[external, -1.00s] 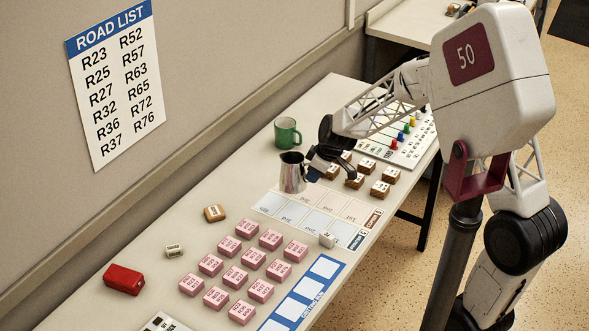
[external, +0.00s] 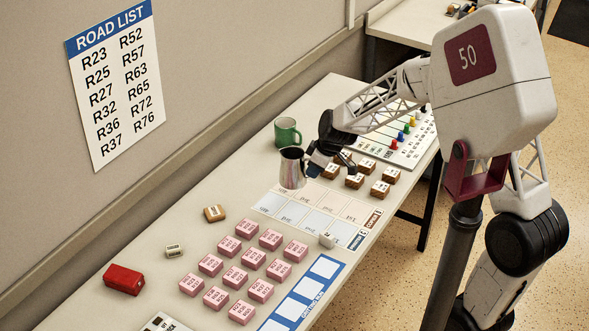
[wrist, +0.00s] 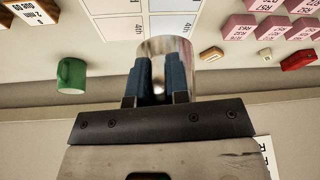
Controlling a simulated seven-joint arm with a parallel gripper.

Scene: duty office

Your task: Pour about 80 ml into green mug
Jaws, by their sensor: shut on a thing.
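The green mug (external: 287,132) stands upright on the table near the wall; it also shows in the wrist view (wrist: 71,75), at the left. A shiny metal pitcher (external: 292,168) is in front of the mug, nearer the camera and apart from it. My gripper (external: 312,160) is shut on the pitcher at its right side. The pitcher looks about upright. In the wrist view the two blue fingers (wrist: 161,80) close at the pitcher (wrist: 172,47). The pitcher's contents and the inside of the mug cannot be made out.
Brown blocks (external: 366,166) sit right of the pitcher. A red object (external: 124,279) lies at the left. Table left of the pitcher is clear.

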